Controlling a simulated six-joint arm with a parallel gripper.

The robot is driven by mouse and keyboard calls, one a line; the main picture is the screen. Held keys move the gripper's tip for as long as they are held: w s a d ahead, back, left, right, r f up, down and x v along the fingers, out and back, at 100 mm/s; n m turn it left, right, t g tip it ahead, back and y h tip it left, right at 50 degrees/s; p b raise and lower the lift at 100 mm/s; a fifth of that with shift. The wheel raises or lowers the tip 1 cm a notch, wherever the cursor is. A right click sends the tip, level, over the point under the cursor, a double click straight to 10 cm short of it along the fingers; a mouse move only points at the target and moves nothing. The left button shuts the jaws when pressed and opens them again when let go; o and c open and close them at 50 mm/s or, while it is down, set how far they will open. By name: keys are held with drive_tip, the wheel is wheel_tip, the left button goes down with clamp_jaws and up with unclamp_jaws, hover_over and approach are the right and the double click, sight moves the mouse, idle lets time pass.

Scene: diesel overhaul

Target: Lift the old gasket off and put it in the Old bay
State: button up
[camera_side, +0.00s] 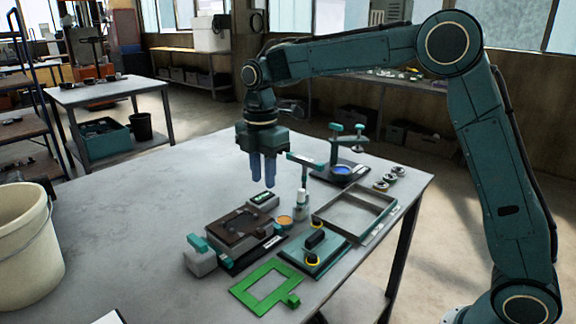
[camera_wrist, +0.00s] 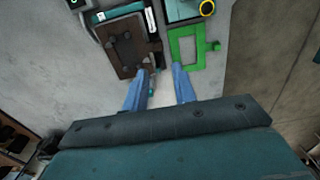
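A dark brown flat piece, which looks like the old gasket (camera_side: 222,229), lies on a block fixture in the middle of the table. It also shows in the wrist view (camera_wrist: 115,32), top left of centre. A grey tray (camera_side: 342,234) with two open compartments stands to its right, with small labels on its edge too small to read. I cannot tell which compartment is the Old bay; both look empty. My gripper (camera_side: 263,180) hangs above the table behind the fixture, its blue fingers pointing down. In the wrist view the fingers (camera_wrist: 159,85) are apart with nothing between them.
A bright green frame (camera_side: 251,284) with a tab lies flat in front. A teal plate (camera_side: 327,262) with yellow-ringed knobs is beside it. Teal-handled clamps (camera_side: 196,243) flank the fixture. A stand with a blue disc (camera_side: 342,171) is behind the tray.

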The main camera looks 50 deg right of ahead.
drive_tip(key=a, duration=0.1)
hover_over(261, 230)
drive_tip(key=shift+w+a+f, duration=0.1)
drive_tip(key=shift+f, duration=4.1)
drive_tip(key=shift+f, duration=0.1)
drive_tip(key=shift+f, duration=2.5)
drive_tip(key=shift+c, duration=0.5)
clamp_jaws()
